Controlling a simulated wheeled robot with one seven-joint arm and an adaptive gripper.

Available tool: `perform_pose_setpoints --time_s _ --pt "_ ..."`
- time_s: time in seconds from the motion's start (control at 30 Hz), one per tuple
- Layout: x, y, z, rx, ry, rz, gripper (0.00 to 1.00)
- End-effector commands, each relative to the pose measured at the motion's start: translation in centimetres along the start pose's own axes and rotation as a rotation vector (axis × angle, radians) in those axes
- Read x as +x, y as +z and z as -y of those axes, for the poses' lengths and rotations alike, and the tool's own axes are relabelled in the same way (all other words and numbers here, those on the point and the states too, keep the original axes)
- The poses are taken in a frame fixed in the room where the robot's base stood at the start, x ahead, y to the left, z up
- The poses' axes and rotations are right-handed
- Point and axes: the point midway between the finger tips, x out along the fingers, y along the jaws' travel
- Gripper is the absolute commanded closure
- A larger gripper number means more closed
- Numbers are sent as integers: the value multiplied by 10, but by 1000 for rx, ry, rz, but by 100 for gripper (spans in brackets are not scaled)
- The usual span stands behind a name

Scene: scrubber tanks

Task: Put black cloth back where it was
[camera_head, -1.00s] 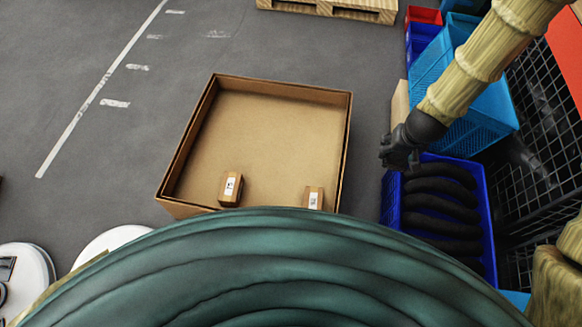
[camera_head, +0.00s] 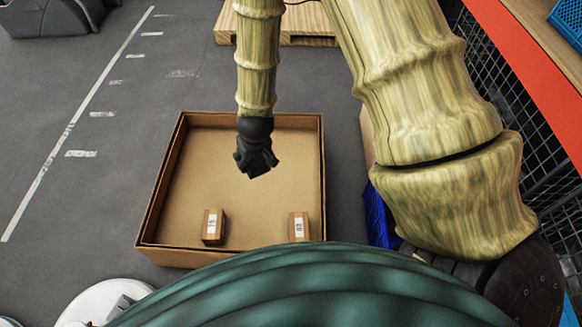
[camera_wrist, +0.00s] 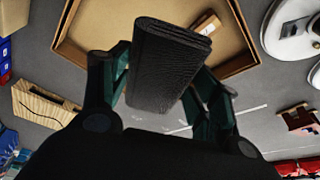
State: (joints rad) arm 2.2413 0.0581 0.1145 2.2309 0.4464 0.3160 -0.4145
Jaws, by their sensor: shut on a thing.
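My gripper (camera_head: 257,163) is above the open cardboard box (camera_head: 147,215) in the head view. In the wrist view my gripper (camera_wrist: 160,92) is shut on the black cloth (camera_wrist: 168,62), a folded dark textured bundle between its two fingers. In the head view the cloth (camera_head: 260,168) is only a small dark shape at the fingertips, hard to tell from the gripper. The cardboard box also shows behind the cloth in the wrist view (camera_wrist: 100,25). The cloth is held apart from the box floor.
Two small brown cartons stand in the box, one at front left (camera_head: 214,227) and one at front right (camera_head: 299,227). A wooden pallet (camera_head: 290,28) lies behind. The box's middle is clear.

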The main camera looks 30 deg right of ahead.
Motion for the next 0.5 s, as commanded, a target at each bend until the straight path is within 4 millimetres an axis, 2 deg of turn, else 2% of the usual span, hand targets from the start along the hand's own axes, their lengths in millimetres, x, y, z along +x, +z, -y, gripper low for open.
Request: perform_pose_setpoints --time_s 0.03,0.5 --pt "20 3 -5 13 4 1 73" --pt "131 4 -52 134 39 0 73"
